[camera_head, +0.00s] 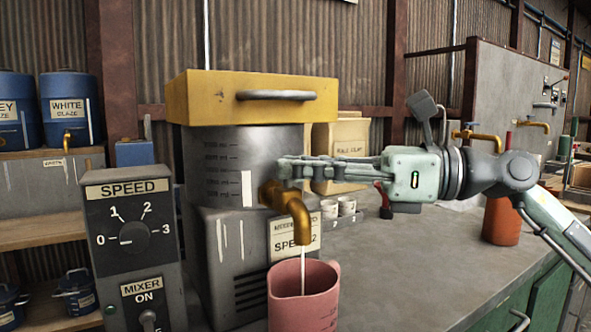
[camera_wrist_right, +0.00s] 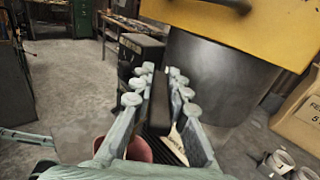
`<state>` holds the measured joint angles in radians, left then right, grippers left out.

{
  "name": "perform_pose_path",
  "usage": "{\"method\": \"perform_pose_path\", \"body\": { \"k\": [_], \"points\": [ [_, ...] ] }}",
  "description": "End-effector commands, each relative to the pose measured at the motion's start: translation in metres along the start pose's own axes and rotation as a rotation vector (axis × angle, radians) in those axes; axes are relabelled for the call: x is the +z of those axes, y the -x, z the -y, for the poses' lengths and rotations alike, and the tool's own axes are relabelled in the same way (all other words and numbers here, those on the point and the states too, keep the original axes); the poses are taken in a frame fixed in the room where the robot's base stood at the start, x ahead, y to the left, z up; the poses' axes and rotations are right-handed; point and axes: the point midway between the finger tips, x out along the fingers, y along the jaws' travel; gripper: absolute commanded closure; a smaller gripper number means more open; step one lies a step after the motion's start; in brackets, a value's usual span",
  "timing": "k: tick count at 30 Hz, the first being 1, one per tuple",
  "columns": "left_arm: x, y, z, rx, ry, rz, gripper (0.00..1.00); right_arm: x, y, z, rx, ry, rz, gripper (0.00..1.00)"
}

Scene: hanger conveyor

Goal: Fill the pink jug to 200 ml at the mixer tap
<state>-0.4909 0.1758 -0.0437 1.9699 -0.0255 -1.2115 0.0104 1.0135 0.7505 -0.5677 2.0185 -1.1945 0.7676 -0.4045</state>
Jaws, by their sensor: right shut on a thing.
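The pink jug (camera_head: 304,295) stands upright under the spout of the brass mixer tap (camera_head: 291,208), cut off by the lower edge of the head view. A thin pale stream (camera_head: 303,270) runs from the spout into the jug. The liquid level inside cannot be read. My right gripper (camera_head: 284,171) reaches in from the right and is shut at the top of the tap, on its handle, which the fingers mostly hide. In the right wrist view the fingers (camera_wrist_right: 160,82) stand before the mixer, with part of the jug (camera_wrist_right: 137,149) below. My left gripper is not in view.
The grey mixer (camera_head: 222,165) with a yellow lid stands behind the tap. A speed control box (camera_head: 130,292) is at left. Small cups (camera_head: 346,206) and a red-brown container (camera_head: 502,222) stand on the counter (camera_head: 400,275), whose middle right is clear.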

Motion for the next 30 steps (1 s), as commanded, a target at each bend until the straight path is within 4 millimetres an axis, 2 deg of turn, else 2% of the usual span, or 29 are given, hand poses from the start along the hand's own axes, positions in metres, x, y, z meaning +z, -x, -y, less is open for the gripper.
{"method": "perform_pose_path", "body": {
  "k": [13, 14, 19, 30],
  "points": [
    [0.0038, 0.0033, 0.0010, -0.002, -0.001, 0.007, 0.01, 0.0017, 0.0026, 0.0011, -0.010, 0.001, 0.004, 1.00],
    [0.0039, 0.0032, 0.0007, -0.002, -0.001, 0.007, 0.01, 0.0017, 0.0026, 0.0011, -0.010, 0.001, 0.004, 0.84],
    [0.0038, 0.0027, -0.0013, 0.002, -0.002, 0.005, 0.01, 0.0012, 0.0024, 0.0007, -0.008, 0.001, 0.003, 0.64],
    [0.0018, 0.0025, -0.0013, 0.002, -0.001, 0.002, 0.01, 0.0001, 0.0081, 0.0005, -0.008, -0.001, 0.001, 0.64]
  ]
}}
